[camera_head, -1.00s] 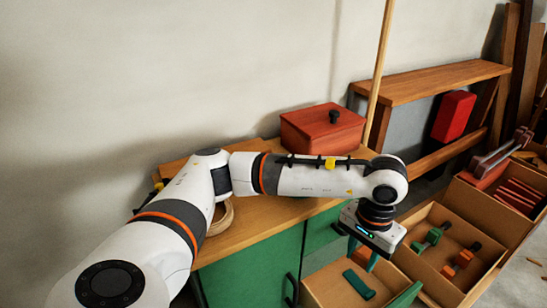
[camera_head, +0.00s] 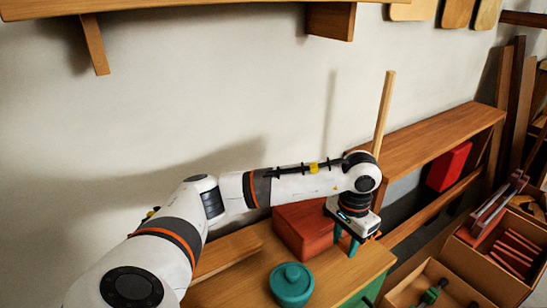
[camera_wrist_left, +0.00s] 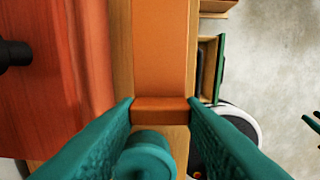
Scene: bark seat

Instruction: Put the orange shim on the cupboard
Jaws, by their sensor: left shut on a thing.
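The orange shim (camera_wrist_left: 160,50) is a flat orange strip between the two teal fingers of my left gripper (camera_wrist_left: 160,112) in the left wrist view. In the head view my left gripper (camera_head: 349,246) is shut on it and points down over the right part of the cupboard's wooden top (camera_head: 350,280). Only a small orange bit of the shim shows there, beside the fingers. I cannot tell whether the shim touches the top. My right gripper is not seen.
A red box (camera_head: 298,232) stands on the cupboard top just left of my left gripper. A round teal lidded pot (camera_head: 292,288) stands nearer the front. Open wooden boxes (camera_head: 425,278) lie to the right. Bare top shows between the pot and the right edge.

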